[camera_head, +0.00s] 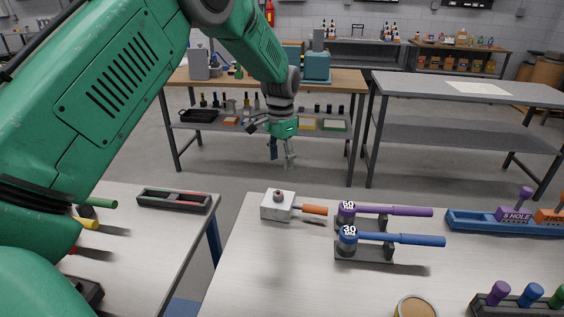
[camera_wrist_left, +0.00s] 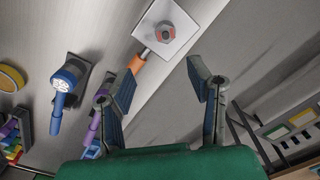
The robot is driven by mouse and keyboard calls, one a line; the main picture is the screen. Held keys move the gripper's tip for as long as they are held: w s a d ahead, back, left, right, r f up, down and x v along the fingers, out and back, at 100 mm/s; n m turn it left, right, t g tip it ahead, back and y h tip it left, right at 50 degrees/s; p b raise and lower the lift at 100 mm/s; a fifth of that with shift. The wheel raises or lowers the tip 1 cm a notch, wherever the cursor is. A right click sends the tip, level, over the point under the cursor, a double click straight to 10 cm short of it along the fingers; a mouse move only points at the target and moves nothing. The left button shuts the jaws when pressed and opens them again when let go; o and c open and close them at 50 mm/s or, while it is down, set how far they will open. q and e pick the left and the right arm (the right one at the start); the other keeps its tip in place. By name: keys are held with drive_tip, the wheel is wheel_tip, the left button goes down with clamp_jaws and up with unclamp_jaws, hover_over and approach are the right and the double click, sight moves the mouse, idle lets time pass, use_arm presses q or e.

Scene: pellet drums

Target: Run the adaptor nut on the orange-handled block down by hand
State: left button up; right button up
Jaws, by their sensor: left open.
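The block (camera_head: 268,210) is a pale box with an orange handle (camera_head: 314,210) pointing right, near the back left edge of the front table. A small brownish nut (camera_head: 278,194) sits on its top. In the left wrist view the block (camera_wrist_left: 184,22) is at the top, with the nut (camera_wrist_left: 166,33) on its face and the orange handle (camera_wrist_left: 137,63) at lower left. My left gripper (camera_head: 281,157) points down and appears above and behind the block in the head view. It is open and empty, its fingers (camera_wrist_left: 162,78) apart. My right gripper is out of view.
Purple (camera_head: 410,211) and blue (camera_head: 415,240) torque tools lie on dark stands right of the block. A blue tray (camera_head: 475,222) is at the right and a round tin (camera_head: 415,307) at the front. A gap separates the left table (camera_head: 150,240).

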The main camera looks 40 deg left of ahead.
sight(278, 193)
use_arm(q)
drive_tip(key=shift+s+a, duration=0.1)
drive_tip(key=shift+s, duration=0.1)
drive_tip(key=f, duration=0.4)
drive_tip(key=f+p, duration=0.1)
drive_tip(key=f, duration=0.3)
drive_tip(key=a+f, duration=0.1)
drive_tip(key=f, duration=0.3)
drive_tip(key=shift+w+a+f+p, duration=0.15)
drive_tip(key=shift+w+p, duration=0.1)
drive_tip(key=shift+p, duration=0.15)
drive_tip(key=shift+c, duration=0.5)
clamp_jaws()
